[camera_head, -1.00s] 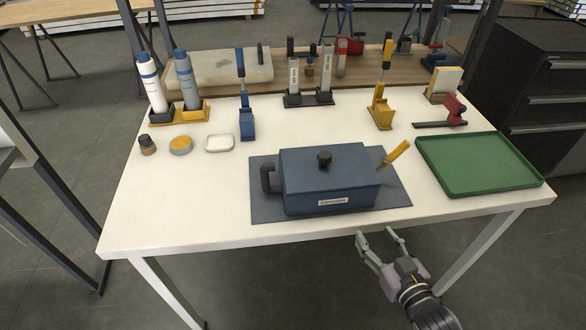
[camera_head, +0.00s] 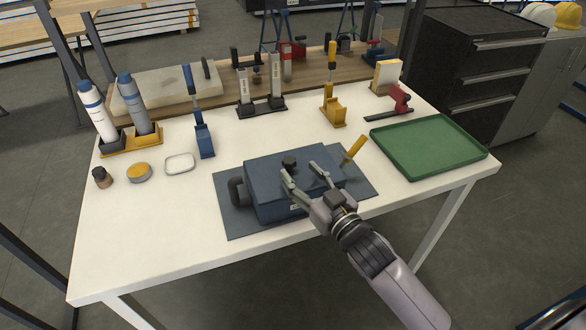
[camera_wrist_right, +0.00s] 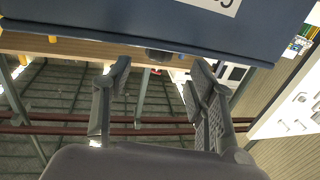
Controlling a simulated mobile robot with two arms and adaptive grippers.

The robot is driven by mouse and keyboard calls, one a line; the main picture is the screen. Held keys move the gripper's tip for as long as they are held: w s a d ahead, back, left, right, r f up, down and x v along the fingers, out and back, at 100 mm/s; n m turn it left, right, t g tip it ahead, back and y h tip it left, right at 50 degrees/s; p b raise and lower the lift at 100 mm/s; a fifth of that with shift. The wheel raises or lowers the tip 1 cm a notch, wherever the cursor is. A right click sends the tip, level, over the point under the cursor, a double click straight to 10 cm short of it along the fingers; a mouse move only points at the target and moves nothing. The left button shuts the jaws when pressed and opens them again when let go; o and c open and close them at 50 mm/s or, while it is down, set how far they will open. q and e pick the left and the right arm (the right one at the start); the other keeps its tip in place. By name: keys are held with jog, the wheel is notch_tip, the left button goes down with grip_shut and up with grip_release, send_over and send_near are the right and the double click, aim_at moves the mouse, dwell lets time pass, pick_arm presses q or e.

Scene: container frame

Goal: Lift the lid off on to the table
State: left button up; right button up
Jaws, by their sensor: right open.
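A blue box with a lid (camera_head: 262,167) sits on a dark mat (camera_head: 228,222) at the front of the white table (camera_head: 115,235). The lid has a black knob (camera_head: 289,162) on top, and the box has a dark side handle at its left. My right gripper (camera_head: 303,172) is open and empty in front of and over the near edge of the box, its fingers pointing toward the knob. In the right wrist view the blue box (camera_wrist_right: 150,22) fills the top, its label partly cut off, above the open fingers (camera_wrist_right: 158,75). My left gripper is out of view.
A green tray (camera_head: 397,166) lies at the right of the table. A yellow-handled tool (camera_head: 354,148) stands right beside the box. Bottles (camera_head: 134,103), a small jar (camera_head: 102,177), a tin and a white dish (camera_head: 180,164) stand at left. Clamps stand behind. The table's front left is clear.

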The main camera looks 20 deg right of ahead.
aim_at(293, 165)
jog(key=shift+p+x, duration=0.4)
jog(key=shift+x, duration=2.7)
jog(key=shift+d, duration=0.1)
jog(key=shift+c, duration=0.2)
grip_shut()
